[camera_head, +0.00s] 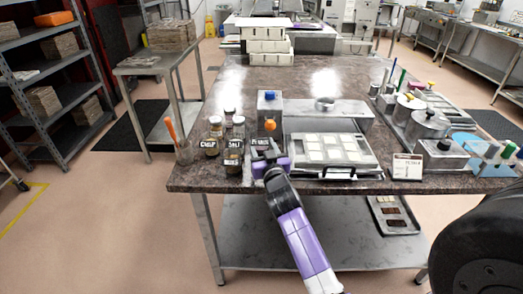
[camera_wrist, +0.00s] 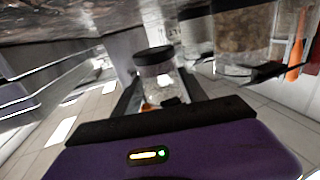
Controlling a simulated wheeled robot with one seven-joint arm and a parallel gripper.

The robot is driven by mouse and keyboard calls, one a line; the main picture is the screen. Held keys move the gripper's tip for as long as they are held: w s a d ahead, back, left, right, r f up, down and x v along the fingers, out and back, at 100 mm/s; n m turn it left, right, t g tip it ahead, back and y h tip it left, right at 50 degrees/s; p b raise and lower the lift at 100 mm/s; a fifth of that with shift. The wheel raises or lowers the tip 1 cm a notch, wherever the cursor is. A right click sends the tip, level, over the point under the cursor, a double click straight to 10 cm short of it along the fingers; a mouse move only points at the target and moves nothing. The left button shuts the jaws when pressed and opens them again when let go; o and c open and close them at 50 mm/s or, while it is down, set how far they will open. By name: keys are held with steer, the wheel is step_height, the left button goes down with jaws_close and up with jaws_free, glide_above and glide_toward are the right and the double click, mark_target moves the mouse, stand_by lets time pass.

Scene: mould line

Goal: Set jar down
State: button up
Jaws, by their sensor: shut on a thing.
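A small clear jar with a dark lid (camera_wrist: 154,56) sits between the two fingers of my gripper (camera_wrist: 158,98) in the wrist view.
A metal tray with pale moulds (camera_head: 335,172) lies close to the right of my gripper. A metal box with a blue cap (camera_head: 269,103) stands behind.

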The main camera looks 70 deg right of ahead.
mark_target(261, 153)
steer(key=shift+w+d+r, duration=0.1)
steer(key=shift+w+d, duration=0.15)
steer(key=shift+d, duration=0.1)
steer(key=shift+w+d+f+b, duration=0.15)
steer(key=shift+f+b, duration=0.4)
steer(key=shift+f, duration=1.3)
steer(key=shift+f, duration=0.15)
steer(key=o, duration=1.4)
steer(key=shift+o, duration=0.2)
